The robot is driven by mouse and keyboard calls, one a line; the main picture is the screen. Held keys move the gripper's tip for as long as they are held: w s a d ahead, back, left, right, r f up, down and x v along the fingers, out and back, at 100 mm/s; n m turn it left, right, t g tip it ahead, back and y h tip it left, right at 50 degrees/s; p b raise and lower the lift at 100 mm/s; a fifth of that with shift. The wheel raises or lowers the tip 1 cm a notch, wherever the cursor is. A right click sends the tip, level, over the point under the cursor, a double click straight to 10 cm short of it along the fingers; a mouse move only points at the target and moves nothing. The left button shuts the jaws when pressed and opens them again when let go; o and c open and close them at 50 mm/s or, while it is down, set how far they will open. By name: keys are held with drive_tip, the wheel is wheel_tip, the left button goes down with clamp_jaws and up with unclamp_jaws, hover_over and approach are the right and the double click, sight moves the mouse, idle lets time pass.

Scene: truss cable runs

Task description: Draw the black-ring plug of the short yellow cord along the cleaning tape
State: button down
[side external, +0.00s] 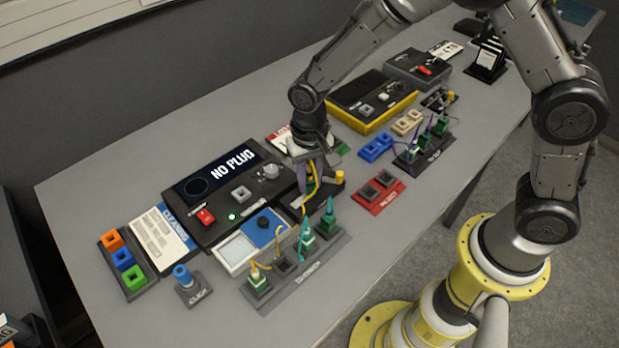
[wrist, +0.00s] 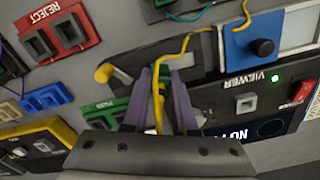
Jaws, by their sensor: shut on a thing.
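My gripper (side external: 318,186) is shut, and its purple fingers also fill the middle of the wrist view (wrist: 160,110). A short yellow cord (wrist: 186,48) comes out from between the fingers, so its plug is in the grip. The plug body and its ring are mostly hidden by the fingers, and I cannot make out the ring colour. The cleaning tape unit, a dark body with a yellow knob (wrist: 104,73) and a pale strip (wrist: 181,62), lies at the fingertips. The knob also shows in the side view (side external: 340,176). I cannot tell whether the plug touches the tape.
A dark rack (side external: 300,285) holds several plugs, one on a yellow cord. The black viewer (side external: 205,222) reads NO PLUG. A blue-lidded box (side external: 263,229) stands between them. Red REJECT sockets (side external: 378,190), blue sockets (side external: 375,147) and another plug rack (side external: 425,158) stand to the right.

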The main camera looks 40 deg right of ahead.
drive_tip(key=shift+f, duration=0.3)
idle(0.9)
drive_tip(key=shift+s+a, duration=0.1)
drive_tip(key=shift+a, duration=0.25)
idle(0.3)
drive_tip(key=shift+a, duration=1.55)
idle(1.8)
drive_tip(key=shift+d, duration=0.55)
idle(0.6)
drive_tip(key=shift+d, duration=0.75)
idle(0.8)
